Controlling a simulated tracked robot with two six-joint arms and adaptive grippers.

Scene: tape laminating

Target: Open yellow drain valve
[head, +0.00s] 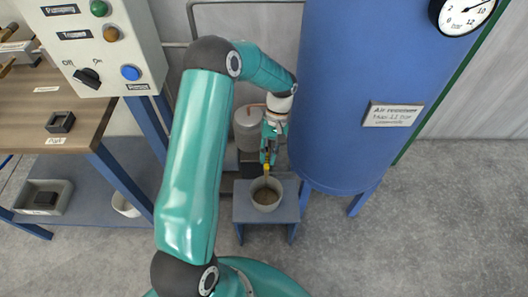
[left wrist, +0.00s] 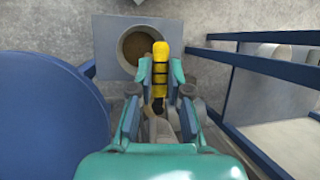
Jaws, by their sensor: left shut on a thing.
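The yellow drain valve handle (left wrist: 160,68) lies between the fingers of my left gripper (left wrist: 161,75) in the left wrist view. The fingers are shut on it. In the head view my left gripper (head: 268,152) points down beside the blue tank, and only a small yellow bit of the valve (head: 266,169) shows below the fingers. A grey cup (head: 267,204) stands just under the valve, with brownish contents. The pipe behind the handle is mostly hidden by the gripper. My right gripper is in neither view.
The blue air receiver tank (head: 345,90) stands right of the gripper. The cup sits on a small blue-grey stand (head: 242,208). A control panel (head: 105,45) and a wooden bench (head: 85,120) are at left. Open concrete floor lies at the lower right.

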